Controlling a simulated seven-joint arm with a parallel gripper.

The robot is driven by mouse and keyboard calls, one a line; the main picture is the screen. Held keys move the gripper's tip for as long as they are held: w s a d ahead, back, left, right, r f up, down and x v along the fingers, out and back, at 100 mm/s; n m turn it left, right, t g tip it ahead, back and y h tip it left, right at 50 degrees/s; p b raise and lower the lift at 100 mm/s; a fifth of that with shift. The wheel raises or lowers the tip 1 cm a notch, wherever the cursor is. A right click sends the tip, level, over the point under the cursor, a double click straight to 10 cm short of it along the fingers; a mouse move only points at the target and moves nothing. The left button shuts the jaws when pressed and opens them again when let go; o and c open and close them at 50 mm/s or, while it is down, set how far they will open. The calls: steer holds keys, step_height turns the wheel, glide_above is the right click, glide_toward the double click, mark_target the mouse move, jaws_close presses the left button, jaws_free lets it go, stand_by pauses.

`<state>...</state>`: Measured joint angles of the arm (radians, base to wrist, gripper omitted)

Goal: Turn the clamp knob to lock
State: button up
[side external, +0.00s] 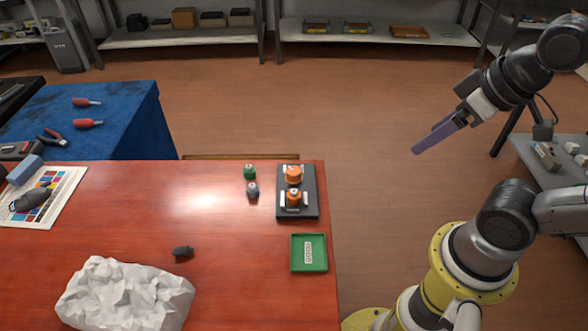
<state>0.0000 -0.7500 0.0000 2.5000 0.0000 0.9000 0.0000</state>
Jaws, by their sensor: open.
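A dark rectangular fixture plate (283,210) lies on the red table near its right edge. Two orange knob-like parts stand on it, a rear one (293,174) and a front one (294,197), with pale strips beside them. I cannot tell which is the clamp knob or how it is turned. My gripper (420,147) is up in the air to the right of the table, well apart from the fixture. Its long purple fingers point down and left. It is open, and nothing shows between the fingers.
A green knob-like part (249,171) and a grey one (253,190) stand just left of the fixture. A green tray (296,265) lies in front of it. Crumpled white paper (125,295) and a small dark part (183,252) lie further left. The table's middle is clear.

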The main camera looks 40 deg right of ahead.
steer(key=shift+c, duration=1)
steer(key=w+r+n, duration=0.5)
steer(key=w, duration=0.2)
steer(key=n+g, duration=0.6)
steer(key=n, duration=0.1)
glide_above(294, 170)
step_height(294, 170, down, 20)
steer(key=f, duration=0.1)
step_height(294, 170, down, 13)
steer(key=shift+f, duration=0.2)
steer(key=shift+m, duration=0.3)
jaws_close()
